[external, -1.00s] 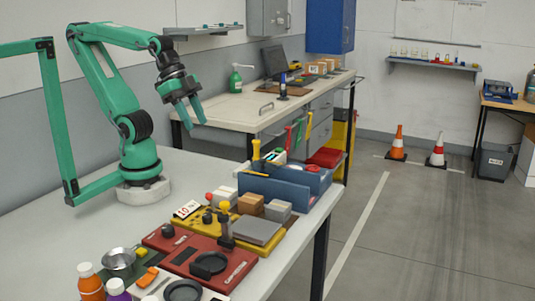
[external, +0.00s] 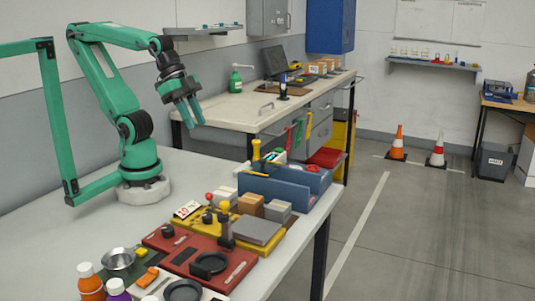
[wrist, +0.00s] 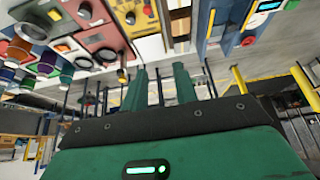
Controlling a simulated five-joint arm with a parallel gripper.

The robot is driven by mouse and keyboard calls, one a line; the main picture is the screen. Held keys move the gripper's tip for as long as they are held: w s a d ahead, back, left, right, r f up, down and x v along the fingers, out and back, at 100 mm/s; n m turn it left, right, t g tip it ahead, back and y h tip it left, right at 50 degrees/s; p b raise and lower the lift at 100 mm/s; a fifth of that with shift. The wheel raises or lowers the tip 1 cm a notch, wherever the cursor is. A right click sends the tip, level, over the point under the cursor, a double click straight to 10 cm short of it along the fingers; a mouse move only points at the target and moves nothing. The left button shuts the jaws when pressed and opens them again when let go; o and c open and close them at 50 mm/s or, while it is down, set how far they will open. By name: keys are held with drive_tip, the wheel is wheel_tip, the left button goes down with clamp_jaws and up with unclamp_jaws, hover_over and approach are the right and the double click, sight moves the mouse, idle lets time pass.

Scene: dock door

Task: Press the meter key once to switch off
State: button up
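My gripper (external: 196,122) hangs in the air above the back of the table, to the left of the tray and well apart from the meter. In the wrist view its two fingers (wrist: 160,75) stand apart with nothing between them.
The blue tray (external: 285,192) also holds a yellow-handled tool and a red round item. In front of it lie a yellow board (external: 192,222) with knobs and boxes and a red panel (external: 187,250). The table's left and middle are clear.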

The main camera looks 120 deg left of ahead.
clamp_jaws()
idle(1.4)
